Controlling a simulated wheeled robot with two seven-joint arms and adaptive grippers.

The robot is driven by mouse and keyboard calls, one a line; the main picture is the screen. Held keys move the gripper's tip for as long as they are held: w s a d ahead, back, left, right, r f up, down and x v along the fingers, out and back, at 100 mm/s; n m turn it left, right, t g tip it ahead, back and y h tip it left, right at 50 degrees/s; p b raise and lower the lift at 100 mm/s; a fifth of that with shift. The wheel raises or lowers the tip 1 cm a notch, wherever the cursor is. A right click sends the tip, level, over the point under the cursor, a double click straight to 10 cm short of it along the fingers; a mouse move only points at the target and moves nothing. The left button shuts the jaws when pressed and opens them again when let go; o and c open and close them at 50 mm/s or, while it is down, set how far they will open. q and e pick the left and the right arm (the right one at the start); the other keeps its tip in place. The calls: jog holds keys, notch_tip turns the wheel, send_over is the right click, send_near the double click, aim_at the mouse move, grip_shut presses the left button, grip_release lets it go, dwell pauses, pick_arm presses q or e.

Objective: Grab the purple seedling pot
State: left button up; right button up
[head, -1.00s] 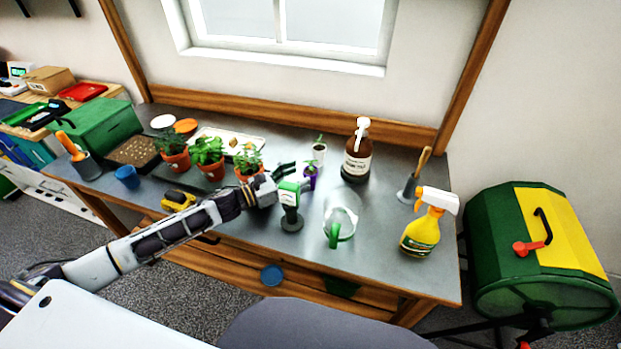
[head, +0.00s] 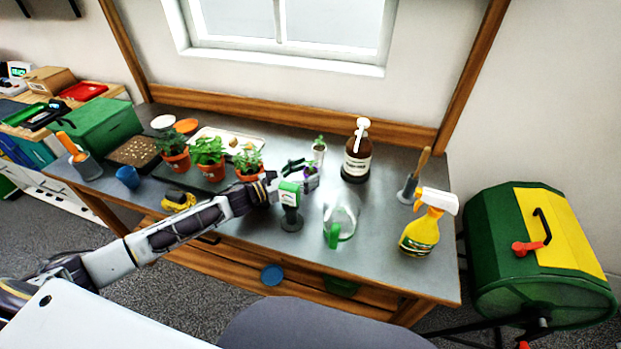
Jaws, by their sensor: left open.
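The purple seedling pot (head: 311,183) stands on the grey workbench, partly hidden by my left gripper, with a small green seedling in it. My left gripper (head: 302,170) is open at the pot, its fingers reaching to about the pot's top; whether they touch it I cannot tell. My left arm comes in from the lower left across the bench's front edge. My right gripper is not in view.
A green-topped tool (head: 290,205) stands just in front of the pot, close to my left wrist. A white seedling pot (head: 318,153) is right behind. A clear jug (head: 340,220), brown bottle (head: 356,155) and yellow spray bottle (head: 421,235) stand to the right. Potted herbs (head: 208,158) are left.

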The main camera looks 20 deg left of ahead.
aim_at(311, 171)
pick_arm(q)
jog(key=shift+x, duration=0.85)
jog(key=c, duration=1.1)
jog(key=shift+r, duration=0.15)
jog(key=shift+c, duration=0.2)
jog(key=shift+r, duration=4.85)
